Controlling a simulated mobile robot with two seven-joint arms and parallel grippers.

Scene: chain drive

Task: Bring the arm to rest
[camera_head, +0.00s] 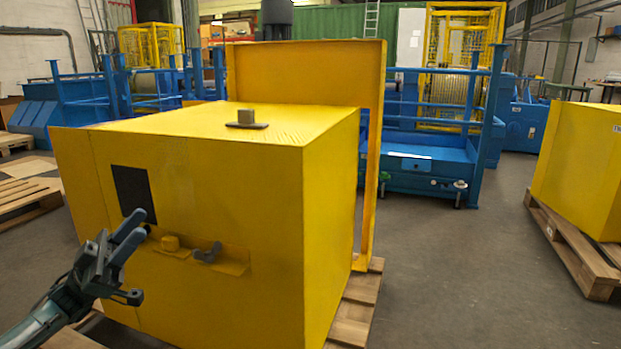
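My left gripper (128,232) shows at the lower left, in front of the near face of a big yellow box-shaped machine (200,285). Its two fingers point up and to the right, close to each other, with nothing seen between them; whether they are parted is hard to tell. The fingertips are just below a dark square panel (134,193). I cannot tell whether the gripper touches the face. My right gripper is out of view.
The machine stands on a wooden pallet (352,315), with a tall yellow plate (305,72) behind it. Another yellow box (580,160) on a pallet is at the right. Blue machinery (425,170) stands behind. Grey floor (455,265) is clear between the boxes.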

